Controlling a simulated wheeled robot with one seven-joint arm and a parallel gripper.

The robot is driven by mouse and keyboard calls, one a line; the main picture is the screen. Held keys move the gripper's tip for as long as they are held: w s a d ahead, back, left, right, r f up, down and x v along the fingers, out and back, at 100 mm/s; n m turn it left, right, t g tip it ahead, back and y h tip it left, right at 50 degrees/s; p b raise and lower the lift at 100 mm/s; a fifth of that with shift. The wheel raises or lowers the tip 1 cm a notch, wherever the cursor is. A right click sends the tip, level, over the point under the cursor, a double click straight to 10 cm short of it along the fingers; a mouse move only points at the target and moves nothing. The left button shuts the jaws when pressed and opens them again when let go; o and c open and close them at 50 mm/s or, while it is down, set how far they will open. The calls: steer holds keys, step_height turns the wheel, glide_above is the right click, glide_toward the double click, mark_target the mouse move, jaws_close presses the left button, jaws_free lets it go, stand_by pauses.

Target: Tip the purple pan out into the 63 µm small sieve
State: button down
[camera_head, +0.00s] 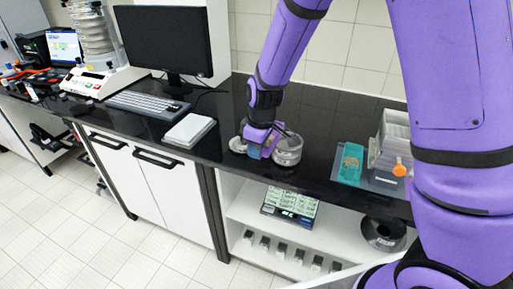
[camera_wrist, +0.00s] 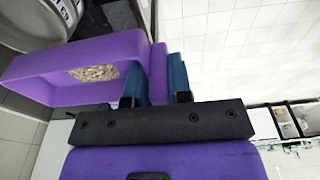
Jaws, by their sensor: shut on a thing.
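The purple pan (camera_wrist: 55,68) is held at its right end between the blue fingers of my gripper (camera_wrist: 160,78) in the wrist view. A patch of tan grains (camera_wrist: 95,73) shows inside it. In the head view my gripper (camera_head: 256,151) is low over the bench, between two round metal pieces. The right one, a silver small sieve (camera_head: 288,152), stands right beside the gripper. A grey round wall with a label (camera_wrist: 25,28) shows at the top left of the wrist view, close to the pan; its marking is cut off.
A flat round metal piece (camera_head: 237,145) lies left of the gripper on the black bench (camera_head: 225,125). A white box (camera_head: 189,131), keyboard (camera_head: 148,104) and monitor (camera_head: 165,42) are further left. A teal block (camera_head: 350,162) and clear rack stand right. A green-labelled case (camera_head: 291,205) is on the shelf below.

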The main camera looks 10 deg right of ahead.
steer(key=shift+w+d+r+g+y, duration=0.2)
steer(key=shift+d+r+y, duration=0.35)
steer(key=shift+y, duration=0.15)
steer(key=shift+w+d+r+g+y, duration=0.2)
steer(key=shift+d+r+y, duration=0.3)
steer(key=shift+y, duration=0.2)
steer(key=shift+w+d+r+g+y, duration=0.2)
steer(key=shift+d+r+y, duration=0.25)
steer(key=shift+d+y, duration=0.2)
steer(key=w+d+r+g+y, duration=0.2)
steer(key=d+r+y, duration=0.1)
steer(key=d+y, duration=0.4)
steer(key=w+d+r+m+g+y, duration=0.1)
steer(key=w+d+r+g+y, duration=0.1)
steer(key=d+y, duration=0.5)
steer(key=shift+w+r+m+y, duration=0.3)
steer(key=shift+r+y, duration=0.35)
steer(key=shift+y, duration=0.4)
step_height(320, 180, up, 5)
steer(key=t+h, duration=0.1)
steer(key=h, duration=0.5)
steer(key=n+t+h, duration=0.1)
steer(key=t+h, duration=0.1)
steer(key=h, duration=0.5)
steer(key=t+h, duration=0.2)
steer(key=h, duration=0.5)
steer(key=shift+n, duration=0.3)
steer(key=shift+d, duration=0.1)
